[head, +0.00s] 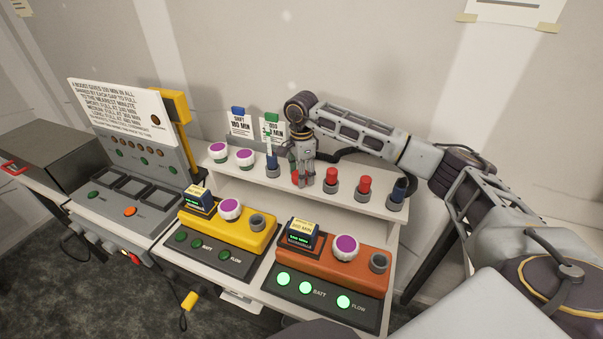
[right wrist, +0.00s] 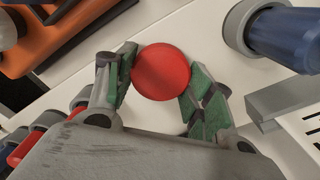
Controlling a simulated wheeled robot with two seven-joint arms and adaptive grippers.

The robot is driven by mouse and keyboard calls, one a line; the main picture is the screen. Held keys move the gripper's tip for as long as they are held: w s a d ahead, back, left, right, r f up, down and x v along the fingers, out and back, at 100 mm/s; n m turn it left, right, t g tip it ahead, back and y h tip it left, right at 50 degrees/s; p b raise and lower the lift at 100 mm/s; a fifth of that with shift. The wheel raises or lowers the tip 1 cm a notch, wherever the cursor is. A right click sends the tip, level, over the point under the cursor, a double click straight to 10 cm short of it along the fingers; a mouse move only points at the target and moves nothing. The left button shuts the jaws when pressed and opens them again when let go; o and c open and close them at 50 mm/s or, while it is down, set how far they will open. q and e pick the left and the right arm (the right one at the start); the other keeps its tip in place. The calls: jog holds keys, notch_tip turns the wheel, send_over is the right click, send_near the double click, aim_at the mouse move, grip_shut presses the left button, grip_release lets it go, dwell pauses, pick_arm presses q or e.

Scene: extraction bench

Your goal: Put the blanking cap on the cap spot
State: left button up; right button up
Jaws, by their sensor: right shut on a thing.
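My right gripper (head: 303,183) is at the raised back shelf, pointing down. It is shut on a red cap (right wrist: 160,72), whose round top shows between the green-padded fingers in the right wrist view. In the head view the fingers mostly hide this cap, and I cannot tell whether it is lifted or still seated. Two similar red caps, one nearer (head: 333,175) and one farther right (head: 364,184), sit in grey holders on the shelf. No place is clearly marked as the cap spot. My left gripper is not in view.
A yellow unit (head: 232,232) and an orange unit (head: 333,268) stand before the shelf, each with a purple-topped knob and a grey socket. A blue-topped piece (head: 398,190) stands at the shelf's right end. A sign board (head: 127,120) stands at left.

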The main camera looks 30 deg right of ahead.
jog(key=shift+f, duration=0.2)
jog(key=shift+f, duration=0.15)
jog(key=o, duration=1)
jog(key=shift+r, duration=0.3)
jog(key=shift+r+b, duration=1.05)
jog(key=shift+r, duration=4.85)
